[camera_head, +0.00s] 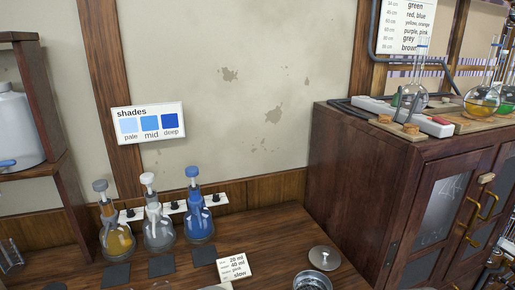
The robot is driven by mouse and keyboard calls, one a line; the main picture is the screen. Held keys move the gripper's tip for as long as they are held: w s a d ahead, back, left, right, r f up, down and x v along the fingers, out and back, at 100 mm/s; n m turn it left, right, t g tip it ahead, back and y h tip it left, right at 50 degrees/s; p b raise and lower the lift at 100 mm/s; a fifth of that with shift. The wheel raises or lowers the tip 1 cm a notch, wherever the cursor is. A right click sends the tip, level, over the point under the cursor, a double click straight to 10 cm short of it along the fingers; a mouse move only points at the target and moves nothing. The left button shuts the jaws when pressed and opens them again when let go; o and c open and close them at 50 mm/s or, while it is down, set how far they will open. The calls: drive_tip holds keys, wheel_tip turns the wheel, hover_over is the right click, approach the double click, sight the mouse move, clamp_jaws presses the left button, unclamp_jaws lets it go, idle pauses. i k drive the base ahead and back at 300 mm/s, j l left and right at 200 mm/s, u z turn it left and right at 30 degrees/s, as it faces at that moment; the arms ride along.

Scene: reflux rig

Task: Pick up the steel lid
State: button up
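The steel lid (325,257) is a round, shiny disc with a small knob on top. It lies on the wooden bench (262,232) at the lower right, near the side of the dark cabinet. A round steel pot (312,281) stands just in front of the lid and is cut off by the bottom edge of the picture. The lid is apart from the pot's opening. My gripper is not clearly visible in this view.
Three stoppered flasks, amber (117,238), grey (158,230) and blue (199,221), stand left on the bench behind dark squares. A note card (231,267) lies left of the lid. The tall cabinet (350,175) bounds the right and carries glassware.

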sight(324, 258)
drive_tip(key=i+l+u, duration=0.15)
drive_tip(key=l, duration=0.15)
drive_tip(key=i+l+u, duration=0.15)
drive_tip(key=l, duration=0.15)
drive_tip(key=i+l+u, duration=0.15)
drive_tip(key=l, duration=0.2)
drive_tip(key=l+u, duration=0.15)
drive_tip(key=l, duration=0.15)
